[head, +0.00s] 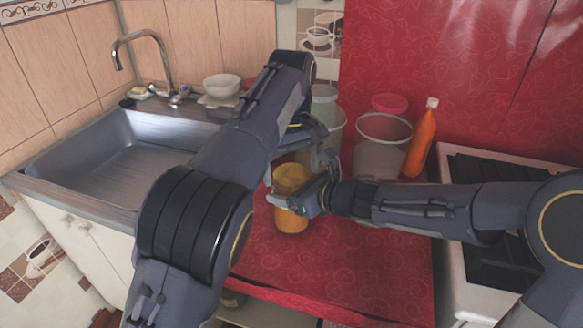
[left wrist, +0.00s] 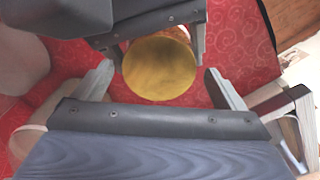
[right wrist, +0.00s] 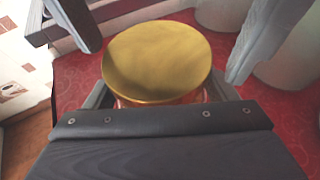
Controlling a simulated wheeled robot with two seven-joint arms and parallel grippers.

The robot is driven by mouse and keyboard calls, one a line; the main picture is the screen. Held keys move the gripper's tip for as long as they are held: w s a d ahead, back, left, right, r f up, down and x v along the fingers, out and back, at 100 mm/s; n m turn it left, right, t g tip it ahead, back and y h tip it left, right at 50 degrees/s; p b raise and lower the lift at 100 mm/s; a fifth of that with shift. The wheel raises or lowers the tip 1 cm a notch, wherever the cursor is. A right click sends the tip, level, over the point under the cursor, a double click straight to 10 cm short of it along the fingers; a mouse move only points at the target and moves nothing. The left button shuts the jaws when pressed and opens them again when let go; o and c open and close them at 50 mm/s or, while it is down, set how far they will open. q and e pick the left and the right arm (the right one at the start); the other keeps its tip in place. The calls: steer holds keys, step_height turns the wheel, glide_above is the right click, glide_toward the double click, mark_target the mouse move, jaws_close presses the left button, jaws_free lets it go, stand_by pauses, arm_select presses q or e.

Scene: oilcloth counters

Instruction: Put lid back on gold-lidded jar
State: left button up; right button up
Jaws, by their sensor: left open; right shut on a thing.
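The gold-lidded jar (head: 291,219) stands upright on the red counter, its body orange in the head view. Its round gold lid (head: 291,177) is on top of it; I cannot tell how firmly it is seated. The lid shows as a full disc in the left wrist view (left wrist: 159,68) and in the right wrist view (right wrist: 157,62). My right gripper (head: 292,201) is shut on the jar's body, below the lid, from the right. My left gripper (left wrist: 158,80) is open and close to the lid, its fingers apart on either side; it is partly hidden in the head view.
Clear containers (head: 384,130) and an orange bottle (head: 420,138) stand behind and right of the jar. A stove (head: 490,270) is at the right, a sink (head: 130,160) at the left. The red counter (head: 340,270) in front of the jar is clear.

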arm_select(q)
steer(key=shift+f, duration=0.3)
steer(key=shift+c, duration=0.2)
steer(key=c, duration=1)
steer(key=shift+o, duration=0.2)
steer(key=m, duration=0.3)
steer(key=shift+a, duration=0.1)
steer(key=o, duration=1.1)
steer(key=shift+c, duration=0.2)
